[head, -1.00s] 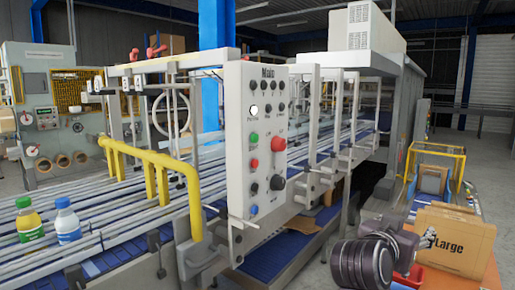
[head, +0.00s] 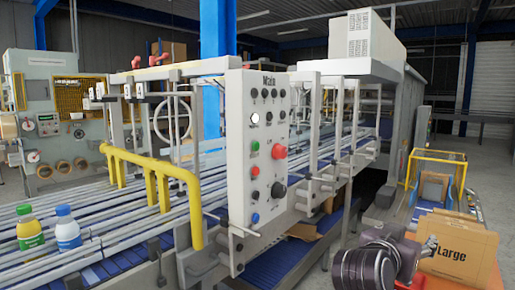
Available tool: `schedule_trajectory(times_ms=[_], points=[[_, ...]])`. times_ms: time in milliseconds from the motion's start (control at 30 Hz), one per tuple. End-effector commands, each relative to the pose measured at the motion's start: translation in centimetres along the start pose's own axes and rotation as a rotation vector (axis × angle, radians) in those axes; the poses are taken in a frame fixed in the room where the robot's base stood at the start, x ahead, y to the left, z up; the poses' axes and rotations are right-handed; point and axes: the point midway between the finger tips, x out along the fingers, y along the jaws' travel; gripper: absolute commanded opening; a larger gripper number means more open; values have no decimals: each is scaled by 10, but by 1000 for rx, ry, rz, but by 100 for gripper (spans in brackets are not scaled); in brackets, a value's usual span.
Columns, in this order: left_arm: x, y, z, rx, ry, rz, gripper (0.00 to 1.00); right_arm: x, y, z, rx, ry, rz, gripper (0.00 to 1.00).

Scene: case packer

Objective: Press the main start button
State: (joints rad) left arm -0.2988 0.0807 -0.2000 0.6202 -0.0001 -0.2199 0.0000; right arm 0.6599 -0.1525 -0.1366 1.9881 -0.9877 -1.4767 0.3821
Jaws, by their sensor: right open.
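The white control panel (head: 238,160) marked "Main" stands upright at the centre of the head view, on the front of the machine. Its left column has a white button (head: 255,118), a green button (head: 254,146), a red one (head: 255,171) and a blue one (head: 255,218). A large red mushroom button (head: 279,152) and a black knob (head: 279,189) sit to their right. Button labels are too small to read. My right gripper (head: 431,245) is at the lower right, open, well apart from the panel and in front of a cardboard box. My left gripper is out of view.
A yellow rail (head: 150,165) stands left of the panel over the conveyor (head: 90,180). Two bottles, one yellow-green (head: 29,228) and one blue-white (head: 67,230), stand on the conveyor. Space before the panel looks clear.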

Motion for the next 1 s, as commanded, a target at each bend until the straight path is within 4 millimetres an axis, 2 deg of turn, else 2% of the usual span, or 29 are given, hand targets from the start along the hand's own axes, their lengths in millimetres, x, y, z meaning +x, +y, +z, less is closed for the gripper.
schedule_trajectory(times_ms=[33,300,333,1000], points=[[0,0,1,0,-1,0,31,0,0,0,0,0,0,56],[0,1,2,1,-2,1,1,0,0,0,0,0,0,56],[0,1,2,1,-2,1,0,0,0,0,0,0,0,56],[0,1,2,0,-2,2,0,0,0,0,0,0,0,56]])
